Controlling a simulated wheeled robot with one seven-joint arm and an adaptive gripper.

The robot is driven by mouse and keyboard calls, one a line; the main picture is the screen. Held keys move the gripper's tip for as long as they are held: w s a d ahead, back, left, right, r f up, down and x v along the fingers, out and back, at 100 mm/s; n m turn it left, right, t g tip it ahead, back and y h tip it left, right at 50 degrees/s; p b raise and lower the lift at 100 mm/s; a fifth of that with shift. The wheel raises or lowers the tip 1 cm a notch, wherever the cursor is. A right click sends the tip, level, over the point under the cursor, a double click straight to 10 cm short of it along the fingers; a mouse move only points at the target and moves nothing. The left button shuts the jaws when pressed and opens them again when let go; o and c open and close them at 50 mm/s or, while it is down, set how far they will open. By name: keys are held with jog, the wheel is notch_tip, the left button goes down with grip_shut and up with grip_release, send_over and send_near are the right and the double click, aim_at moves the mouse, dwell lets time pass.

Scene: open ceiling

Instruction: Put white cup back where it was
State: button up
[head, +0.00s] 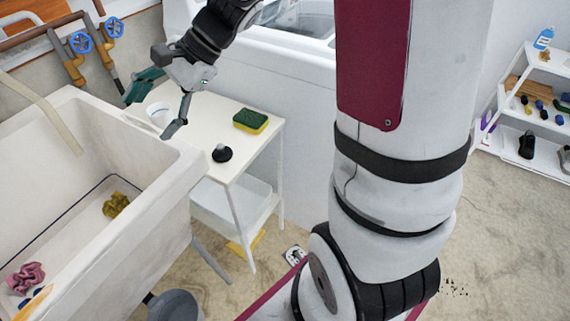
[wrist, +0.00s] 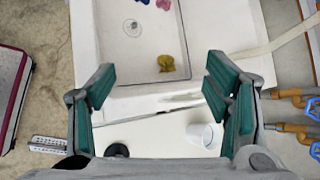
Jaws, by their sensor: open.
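The white cup (head: 159,112) stands on the small white side table (head: 262,142), close to the sink. In the wrist view the cup (wrist: 204,135) is below my gripper and between its fingers, nearer the right finger. My gripper (head: 155,108) is open above the table; in the wrist view its green-padded fingers (wrist: 158,85) are wide apart and hold nothing. In the head view a finger hides part of the area around the cup.
A green and yellow sponge (head: 250,121) and a black knobbed object (head: 222,153) are on the table. The white sink (head: 150,190) adjoins at left, with a yellow cloth (head: 116,205) inside. Pipes with blue valves (head: 80,43) are behind. A shelf (head: 515,112) stands far right.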

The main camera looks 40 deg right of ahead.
jog(key=s+r+n+g+h, duration=0.1)
jog(key=s+r+n+h, duration=0.3)
jog(key=s, duration=0.7)
jog(key=s+n+g+h, duration=0.1)
jog(key=s+n+h, duration=0.1)
jog(key=s+n, duration=0.7)
jog(key=s+d+n+h, duration=0.1)
jog(key=s+d+h, duration=0.2)
jog(key=s+d, duration=0.3)
jog(key=s, duration=0.2)
jog(key=shift+s+d+t, duration=0.2)
jog(key=shift+s+t, duration=0.1)
jog(key=shift+s, duration=0.05)
notch_tip(320, 180, up, 13)
jog(key=t+p, duration=0.2)
jog(key=p, duration=0.9)
jog(key=shift+d+f, duration=0.15)
jog(key=shift+d, duration=0.05)
